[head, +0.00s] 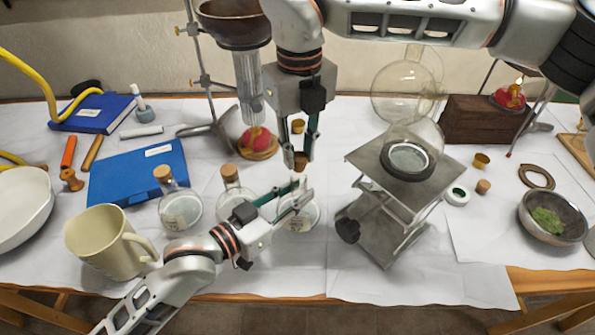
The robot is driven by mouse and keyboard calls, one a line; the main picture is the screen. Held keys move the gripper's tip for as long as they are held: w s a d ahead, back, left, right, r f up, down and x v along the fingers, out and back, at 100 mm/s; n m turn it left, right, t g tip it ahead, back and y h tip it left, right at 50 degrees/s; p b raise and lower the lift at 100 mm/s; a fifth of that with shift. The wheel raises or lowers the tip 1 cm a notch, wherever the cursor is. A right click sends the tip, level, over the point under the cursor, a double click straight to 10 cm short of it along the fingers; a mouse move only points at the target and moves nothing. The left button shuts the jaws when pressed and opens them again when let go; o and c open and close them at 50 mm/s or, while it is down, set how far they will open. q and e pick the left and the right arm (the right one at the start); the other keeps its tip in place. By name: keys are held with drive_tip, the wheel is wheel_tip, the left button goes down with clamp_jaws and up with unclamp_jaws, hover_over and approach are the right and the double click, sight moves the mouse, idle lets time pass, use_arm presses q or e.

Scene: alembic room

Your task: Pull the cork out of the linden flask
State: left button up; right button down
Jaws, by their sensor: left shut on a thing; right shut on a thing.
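Three small clear round flasks stand in a row on the white-covered table. The right-hand flask (297,219) is between my arms; its label is too small to read, so I cannot tell by name that it is the linden flask. My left gripper (298,192) comes in from the lower left and is shut on this flask's neck. My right gripper (301,155) points down from above and is shut on a brown cork (301,161) just over the neck. The fingers partly hide the neck, and I cannot tell whether the cork still touches it.
The left flask (181,211) and middle flask (231,196) are corked. A beige mug (103,243) stands at the lower left. A metal lab jack (385,225) with a round glass vessel is close on the right. A clamp stand (199,60) is behind. Blue books lie left.

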sight(299, 156)
drive_tip(key=shift+r, duration=0.3)
use_arm(q)
drive_tip(key=o, duration=1.1)
drive_tip(key=shift+c, duration=0.2)
drive_tip(key=shift+s+a, duration=0.2)
drive_tip(key=shift+s, duration=0.05)
use_arm(e)
drive_tip(key=shift+r+p, duration=1.4)
drive_tip(key=shift+r, duration=0.65)
use_arm(q)
drive_tip(key=s+a+r, duration=0.5)
drive_tip(key=s+a, duration=0.2)
drive_tip(key=a, duration=0.1)
drive_tip(key=shift+s+r, duration=0.3)
drive_tip(key=shift+s, duration=0.1)
